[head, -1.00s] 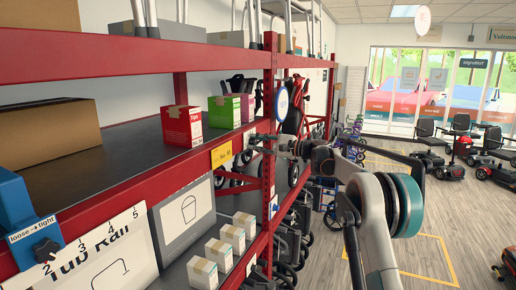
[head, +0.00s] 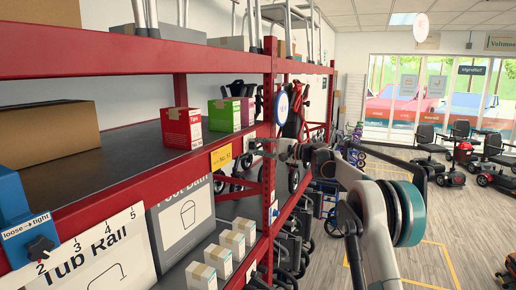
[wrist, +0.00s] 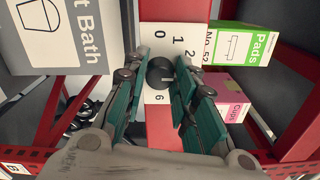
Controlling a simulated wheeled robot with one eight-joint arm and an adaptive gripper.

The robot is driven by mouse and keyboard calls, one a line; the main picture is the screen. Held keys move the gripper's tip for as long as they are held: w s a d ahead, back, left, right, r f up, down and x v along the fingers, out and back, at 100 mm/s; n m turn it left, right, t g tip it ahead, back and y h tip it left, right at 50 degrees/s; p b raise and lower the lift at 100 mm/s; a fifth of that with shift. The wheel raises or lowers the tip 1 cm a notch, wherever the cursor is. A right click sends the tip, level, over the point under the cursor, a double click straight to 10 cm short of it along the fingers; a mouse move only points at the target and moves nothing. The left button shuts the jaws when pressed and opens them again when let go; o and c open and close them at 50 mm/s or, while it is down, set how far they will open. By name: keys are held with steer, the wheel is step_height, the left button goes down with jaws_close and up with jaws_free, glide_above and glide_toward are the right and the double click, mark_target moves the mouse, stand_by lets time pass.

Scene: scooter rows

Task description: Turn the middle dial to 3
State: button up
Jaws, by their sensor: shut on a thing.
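A round black dial (wrist: 160,73) sits on a white number plate (wrist: 160,37) on the red shelf beam in the wrist view. The numbers 0, 1, 2 and 6 show around it; the others are hidden by my fingers. A light mark shows on the dial, but I cannot tell which number it points at. My gripper (wrist: 161,78) is shut on the dial, with one teal-padded finger on each side. In the head view my gripper (head: 264,146) reaches the shelf beam from the right, and it hides the dial there.
Another black dial (head: 40,246), on a blue housing marked loose to tight, sits at the lower left. A yellow tag (head: 221,156) is on the beam beside my gripper. Red (head: 181,127) and green (head: 224,115) boxes stand on the shelf just above.

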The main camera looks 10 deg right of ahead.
steer(key=o, duration=1.1)
steer(key=shift+c, duration=0.2)
steer(key=shift+d, duration=0.1)
steer(key=v, duration=1.1)
steer(key=shift+s+d, duration=0.25)
steer(key=shift+d, duration=0.05)
